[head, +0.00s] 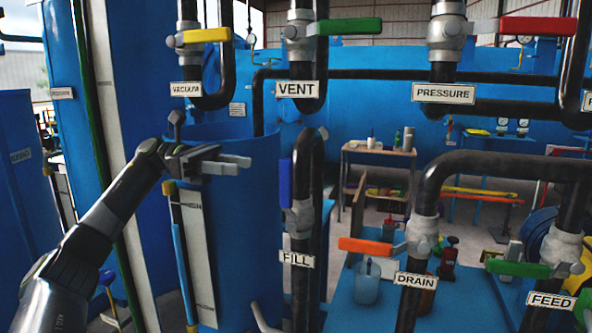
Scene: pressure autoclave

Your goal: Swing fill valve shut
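The fill valve (299,214) is on a black vertical pipe above the FILL label (298,260). Its blue lever (285,183) stands upright, in line with the pipe. My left gripper (232,160) is to the left of the blue lever and a little higher in the picture, in front of the blue tank. Its grey fingers point right, look apart and hold nothing. A gap shows between the fingertips and the lever. My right gripper does not show.
The vacuum valve's yellow lever (207,35) and vent valve's green lever (348,26) are above. The red pressure lever (538,26), orange drain lever (364,246) and green feed lever (518,268) are to the right. The blue tank (245,240) stands behind my gripper.

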